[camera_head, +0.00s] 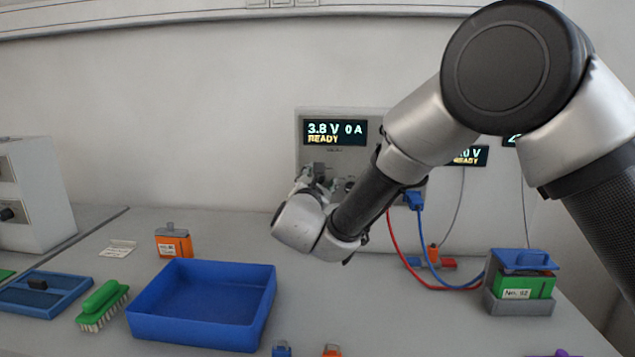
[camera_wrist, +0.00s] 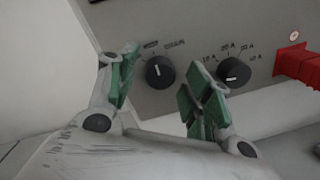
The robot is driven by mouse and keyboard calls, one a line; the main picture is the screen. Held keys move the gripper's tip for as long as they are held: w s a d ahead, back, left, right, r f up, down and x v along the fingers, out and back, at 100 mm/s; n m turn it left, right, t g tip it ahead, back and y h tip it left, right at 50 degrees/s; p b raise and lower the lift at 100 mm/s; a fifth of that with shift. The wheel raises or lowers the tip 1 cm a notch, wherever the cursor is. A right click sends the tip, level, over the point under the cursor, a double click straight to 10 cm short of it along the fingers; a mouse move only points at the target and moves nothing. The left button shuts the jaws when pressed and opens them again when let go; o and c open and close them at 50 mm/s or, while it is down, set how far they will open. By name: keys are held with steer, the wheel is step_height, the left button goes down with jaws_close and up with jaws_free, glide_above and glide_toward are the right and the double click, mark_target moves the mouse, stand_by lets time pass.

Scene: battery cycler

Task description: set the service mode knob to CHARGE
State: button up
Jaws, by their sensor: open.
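The service mode knob (camera_wrist: 160,72) is a round black knob on the grey cycler panel, with a light pointer mark and small labels above it, too blurred to read surely. My gripper (camera_wrist: 162,92) is open, its green-padded fingers to the left and right of the knob in the wrist view, apart from it. In the head view my gripper (camera_head: 316,180) is in front of the cycler (camera_head: 312,118), mostly hidden by my wrist. The cycler's display (camera_head: 334,132) reads 3.8 V, 0 A, READY.
A second black knob (camera_wrist: 233,71) with current labels is right of my right finger, and a red plug (camera_wrist: 298,66) is farther right. Red and blue cables (camera_head: 430,255) hang right of my arm. A blue tray (camera_head: 200,327) and an orange battery (camera_head: 173,241) are on the bench.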

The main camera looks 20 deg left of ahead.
steer(key=c, duration=1.1)
steer(key=shift+o, duration=0.2)
steer(key=shift+n, duration=0.3)
steer(key=n, duration=0.3)
steer(key=shift+f+n, duration=0.1)
steer(key=shift+n, duration=2.1)
steer(key=o, duration=1.1)
steer(key=shift+c, duration=0.2)
